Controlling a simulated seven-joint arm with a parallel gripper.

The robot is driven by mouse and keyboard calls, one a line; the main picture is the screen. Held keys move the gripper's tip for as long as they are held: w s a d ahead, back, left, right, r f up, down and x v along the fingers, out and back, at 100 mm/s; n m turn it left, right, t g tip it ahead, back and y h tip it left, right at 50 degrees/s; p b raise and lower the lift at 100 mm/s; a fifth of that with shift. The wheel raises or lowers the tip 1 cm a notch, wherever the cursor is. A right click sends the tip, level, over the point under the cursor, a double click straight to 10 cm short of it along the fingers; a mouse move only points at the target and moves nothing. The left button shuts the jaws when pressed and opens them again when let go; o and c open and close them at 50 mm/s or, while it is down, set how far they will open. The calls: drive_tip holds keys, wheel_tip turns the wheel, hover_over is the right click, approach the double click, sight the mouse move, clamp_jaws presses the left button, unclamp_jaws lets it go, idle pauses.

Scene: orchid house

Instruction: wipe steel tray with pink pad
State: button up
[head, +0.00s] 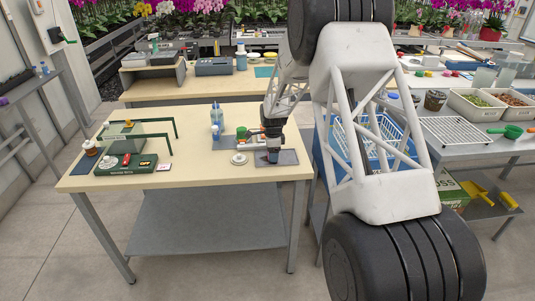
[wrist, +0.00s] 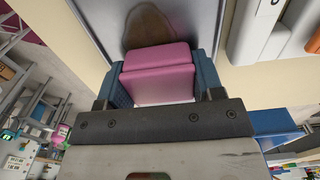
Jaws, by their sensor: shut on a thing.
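The steel tray (head: 291,157) lies flat on the pale table near its right end. It also fills the top of the wrist view (wrist: 205,15), with a brown stain (wrist: 148,22) on its surface. My gripper (head: 273,158) points down over the tray in the head view. In the wrist view its two blue fingers are shut on the pink pad (wrist: 158,82), which sits between them at the edge of the stain. The pad covers part of the stain. I cannot tell whether the pad touches the tray. The pad is hidden in the head view.
A white round dish (head: 239,158) sits just left of the tray. A green-based stand (head: 127,164) is at the table's left. The table's front middle is clear.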

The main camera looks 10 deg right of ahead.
sight(259, 158)
drive_tip(key=shift+d+f, duration=0.1)
drive_tip(key=shift+d, duration=0.8)
drive_tip(key=shift+a, duration=3.8)
drive_tip(key=shift+w+d, duration=0.1)
drive_tip(key=shift+w, duration=0.05)
drive_tip(key=shift+d, duration=3.75)
drive_tip(key=shift+a, duration=3.65)
drive_tip(key=shift+a+r, duration=0.2)
wheel_tip(259, 158, up, 8)
